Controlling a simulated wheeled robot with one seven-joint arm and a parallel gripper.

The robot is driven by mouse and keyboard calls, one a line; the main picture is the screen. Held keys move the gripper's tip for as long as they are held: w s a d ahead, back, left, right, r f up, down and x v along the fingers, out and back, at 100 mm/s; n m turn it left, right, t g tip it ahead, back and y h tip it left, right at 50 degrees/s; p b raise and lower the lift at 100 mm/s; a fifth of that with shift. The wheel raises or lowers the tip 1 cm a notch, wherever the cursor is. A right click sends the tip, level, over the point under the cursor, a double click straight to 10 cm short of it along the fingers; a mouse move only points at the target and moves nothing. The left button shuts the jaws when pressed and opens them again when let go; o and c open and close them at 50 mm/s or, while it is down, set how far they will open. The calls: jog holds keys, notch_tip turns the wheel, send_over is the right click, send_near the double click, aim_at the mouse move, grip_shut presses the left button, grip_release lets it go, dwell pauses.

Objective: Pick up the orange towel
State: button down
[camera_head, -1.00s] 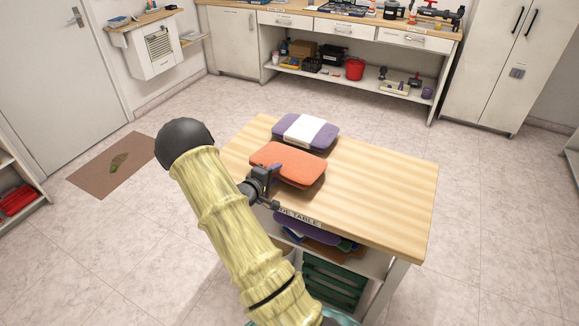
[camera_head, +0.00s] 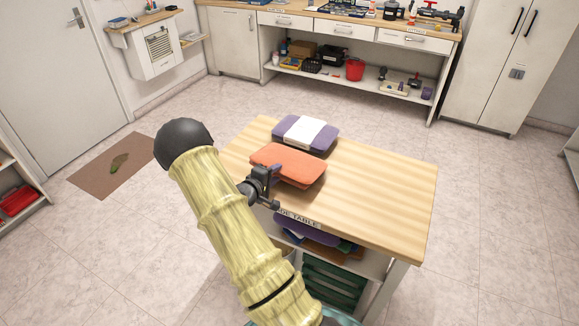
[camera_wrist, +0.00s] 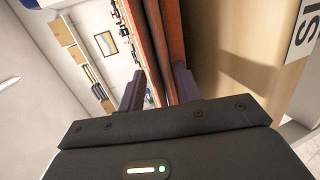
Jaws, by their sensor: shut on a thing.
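The orange towel (camera_head: 288,160) is a folded, rounded pad at the left side of the wooden side table (camera_head: 375,205), its near edge toward my gripper. My gripper (camera_head: 272,180) is at that near edge, shut on the towel. In the wrist view the orange-brown layers of the towel (camera_wrist: 158,40) run between the two dark fingers of my gripper (camera_wrist: 160,88). The underside of the towel is mostly hidden, so I cannot tell whether it is clear of the tabletop.
A purple towel with a white band (camera_head: 306,133) lies just behind the orange one. The right part of the tabletop is bare. Purple and other folded items (camera_head: 308,228) sit on the shelf below, above a green crate (camera_head: 331,283). Open floor surrounds the table.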

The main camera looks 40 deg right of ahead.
notch_tip(320, 180, up, 3)
jog(key=p, duration=0.3)
jog(key=shift+r, duration=0.15)
dwell(0.4)
jog(key=s+a+r+p, duration=0.1)
jog(key=a+r+p, duration=0.3)
jog(key=a+p, duration=0.1)
jog(key=shift+s+a, duration=0.25)
jog(key=shift+s, duration=0.1)
dwell(0.4)
